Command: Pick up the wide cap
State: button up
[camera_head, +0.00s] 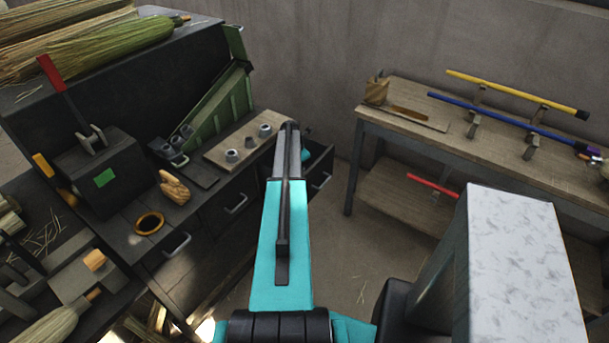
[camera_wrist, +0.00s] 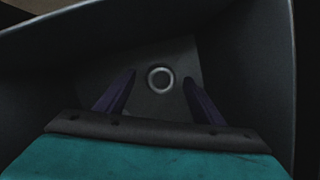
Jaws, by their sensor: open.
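In the wrist view a small round grey piece with a pale rim and dark centre (camera_wrist: 150,80), which looks like a cap, lies on the grey floor of a dark-walled drawer or box. My gripper (camera_wrist: 159,77) is open, with its two dark fingers pointing into this space, one on each side of the piece. The piece appears between the fingertips and nothing is held; the remaining distance is hard to judge. In the head view my arm hides most of the open drawer (camera_head: 322,172) and whatever is in it.
Grey caps or cups (camera_head: 232,155) stand on a wooden board (camera_head: 215,153) on the dark cabinet top, left of my arm. Drawer walls (camera_wrist: 265,75) rise close around the gripper.

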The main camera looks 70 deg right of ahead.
jog(key=c, duration=1.1)
notch_tip(320, 180, up, 10)
jog(key=b, duration=0.3)
dwell(0.7)
